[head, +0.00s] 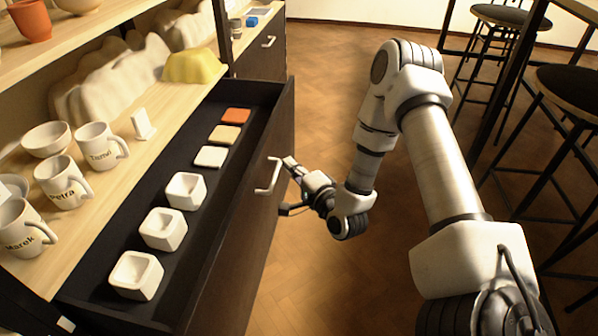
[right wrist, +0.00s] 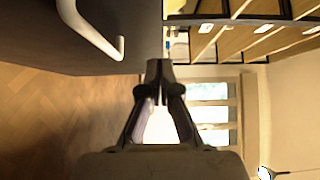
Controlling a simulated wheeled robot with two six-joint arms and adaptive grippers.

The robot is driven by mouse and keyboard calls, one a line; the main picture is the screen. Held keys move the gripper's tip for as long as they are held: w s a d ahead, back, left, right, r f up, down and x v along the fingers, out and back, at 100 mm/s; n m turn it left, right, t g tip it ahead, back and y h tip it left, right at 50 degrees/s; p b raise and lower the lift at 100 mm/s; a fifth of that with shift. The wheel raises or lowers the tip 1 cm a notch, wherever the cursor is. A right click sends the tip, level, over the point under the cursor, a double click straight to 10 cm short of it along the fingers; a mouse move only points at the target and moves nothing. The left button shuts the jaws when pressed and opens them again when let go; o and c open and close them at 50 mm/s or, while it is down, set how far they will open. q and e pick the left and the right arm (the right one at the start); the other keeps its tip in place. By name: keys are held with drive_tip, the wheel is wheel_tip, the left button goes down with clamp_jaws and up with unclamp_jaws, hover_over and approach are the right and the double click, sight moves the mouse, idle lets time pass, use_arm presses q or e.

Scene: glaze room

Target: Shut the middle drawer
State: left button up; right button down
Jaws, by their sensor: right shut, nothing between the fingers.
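A dark drawer (head: 228,252) stands pulled open below the wooden counter in the head view; I take it as the middle one. It holds three white square pots (head: 163,229) and three flat tiles (head: 211,156). Its front carries a pale bar handle (head: 271,176). My right gripper (head: 291,164) is shut and empty, just right of the handle and outside the drawer front. In the right wrist view the shut fingertips (right wrist: 158,68) show right of the handle (right wrist: 98,34) and the dark front (right wrist: 35,35), with no clear contact. My left gripper is out of view.
Mugs (head: 61,182) and a bowl (head: 46,139) stand on the counter (head: 104,185) above the drawer's left side. Another closed drawer (head: 262,55) is farther back. Black stools (head: 565,93) stand at the right. The wooden floor (head: 318,110) beside the drawer front is clear.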

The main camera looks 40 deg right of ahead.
sight(261, 154)
drive_tip(key=w, duration=0.1)
drive_tip(key=w+a+b, duration=0.1)
drive_tip(key=w, duration=0.1)
drive_tip(key=w+a+b, duration=0.1)
drive_tip(key=w, duration=0.1)
drive_tip(key=shift+w+f, duration=0.1)
drive_tip(key=shift+w, duration=0.15)
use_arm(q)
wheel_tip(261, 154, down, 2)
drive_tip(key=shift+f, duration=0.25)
use_arm(e)
drive_tip(key=shift+w+a, duration=0.2)
drive_tip(key=shift+w+a+b, duration=0.35)
drive_tip(key=shift+w+a, duration=0.05)
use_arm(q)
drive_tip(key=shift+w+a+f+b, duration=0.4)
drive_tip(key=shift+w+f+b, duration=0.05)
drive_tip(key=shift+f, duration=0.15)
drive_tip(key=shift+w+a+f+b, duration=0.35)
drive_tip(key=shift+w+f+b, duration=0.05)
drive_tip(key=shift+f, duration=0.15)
use_arm(e)
drive_tip(key=w+a, duration=1.3)
drive_tip(key=w, duration=0.3)
drive_tip(key=shift+a, duration=0.35)
